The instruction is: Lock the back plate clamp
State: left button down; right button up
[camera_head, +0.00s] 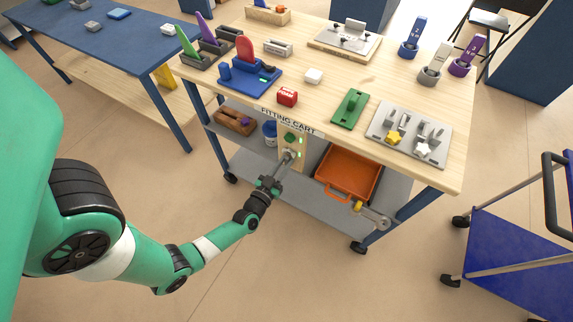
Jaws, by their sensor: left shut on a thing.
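My left gripper (289,156) reaches up to a pale upright panel (293,139) on the front of the fitting cart, below its top. It is shut on a small part at the lower end of this panel. The part is mostly hidden by the fingers, and I cannot tell whether it is the clamp. Small green lights show on the panel. A grey plate with clamp-like fittings (345,37) lies at the back of the cart top. Another grey plate (436,158) with a yellow and a white star-shaped knob lies at the front right. My right gripper is not in view.
An orange bin (348,172) stands on the lower shelf, right of the gripper. A yellow-ended lever with a round disc (381,222) is at the cart's lower right. A blue trolley (520,255) stands at the right. The floor in front is clear.

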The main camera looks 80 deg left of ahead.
pick_arm(q)
jog(key=c, duration=0.8)
grip_release()
jog(key=shift+o, duration=0.2)
jog(key=shift+s+d+p, duration=0.25)
jog(key=shift+d+p, duration=0.05)
jog(key=p+v, duration=0.3)
jog(key=v, duration=0.8)
jog(key=shift+p, duration=0.4)
jog(key=shift+a, duration=0.1)
